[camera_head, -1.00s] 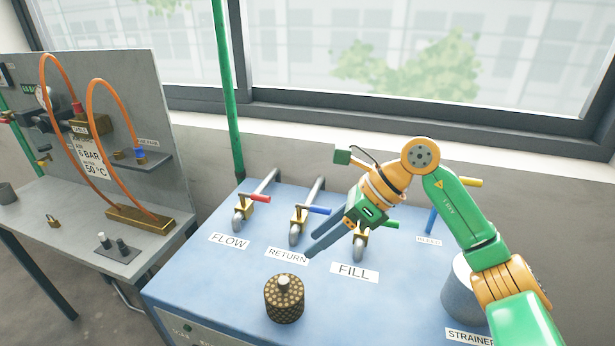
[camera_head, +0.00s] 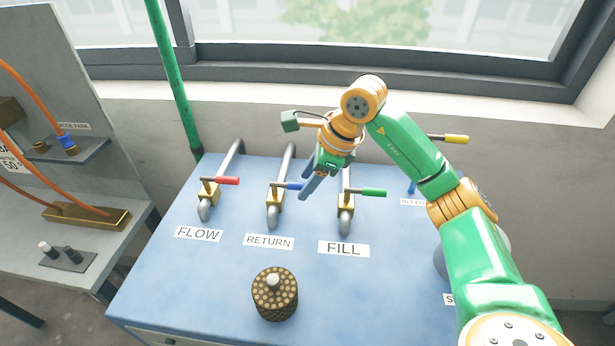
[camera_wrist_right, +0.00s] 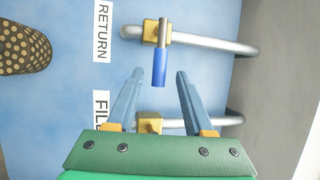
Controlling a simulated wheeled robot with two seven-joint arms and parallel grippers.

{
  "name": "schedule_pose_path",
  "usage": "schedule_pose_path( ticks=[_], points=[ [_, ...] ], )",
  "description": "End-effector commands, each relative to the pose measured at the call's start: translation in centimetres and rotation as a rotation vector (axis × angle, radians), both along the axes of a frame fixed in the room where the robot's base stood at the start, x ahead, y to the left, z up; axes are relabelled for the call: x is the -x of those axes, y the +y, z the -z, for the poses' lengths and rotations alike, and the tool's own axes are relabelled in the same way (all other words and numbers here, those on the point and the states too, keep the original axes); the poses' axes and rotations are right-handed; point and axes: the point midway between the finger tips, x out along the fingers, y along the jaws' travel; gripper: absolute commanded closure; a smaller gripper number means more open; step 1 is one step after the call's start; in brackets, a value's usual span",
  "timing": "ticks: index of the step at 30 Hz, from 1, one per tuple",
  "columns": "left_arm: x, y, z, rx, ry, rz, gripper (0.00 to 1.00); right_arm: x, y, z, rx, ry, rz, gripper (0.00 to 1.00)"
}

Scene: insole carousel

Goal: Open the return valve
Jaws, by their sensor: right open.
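The return valve is a brass body (camera_head: 274,201) on a grey pipe behind the RETURN label (camera_head: 269,242). Its blue handle (camera_head: 291,186) points right, across the pipe, in the head view. My left gripper is not in view.
The flow valve's red handle (camera_head: 225,181) is to the left and the fill valve's green handle (camera_head: 372,191) to the right, both close. A dotted brown cylinder (camera_head: 275,294) stands in front. The blue bench top (camera_head: 190,290) is clear at front left.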

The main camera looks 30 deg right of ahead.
Motion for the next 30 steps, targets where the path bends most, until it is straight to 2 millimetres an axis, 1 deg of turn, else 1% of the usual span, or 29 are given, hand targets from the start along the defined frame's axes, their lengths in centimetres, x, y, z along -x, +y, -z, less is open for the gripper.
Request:
schedule_pose_path(
  ticks=[1,2,3,5,6,7,30],
  points=[
    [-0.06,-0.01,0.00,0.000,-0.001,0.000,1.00,0.00,0.00,0.00,0.000,0.000,0.000,0.48],
    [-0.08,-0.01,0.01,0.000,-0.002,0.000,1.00,0.00,0.00,-0.01,0.000,0.000,0.000,0.56],
    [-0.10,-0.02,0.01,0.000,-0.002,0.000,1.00,0.00,0.00,-0.01,0.000,0.000,0.000,0.67],
    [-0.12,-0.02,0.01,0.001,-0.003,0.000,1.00,0.00,0.00,-0.01,0.000,0.000,0.000,0.83],
    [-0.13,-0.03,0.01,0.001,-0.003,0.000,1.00,0.01,0.00,-0.02,0.000,0.000,0.000,0.94],
    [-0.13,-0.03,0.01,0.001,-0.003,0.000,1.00,0.01,0.00,-0.02,0.000,0.000,0.000,1.00],
    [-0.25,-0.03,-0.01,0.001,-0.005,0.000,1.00,0.00,-0.02,-0.05,0.000,0.000,0.001,1.00]
  ],
)
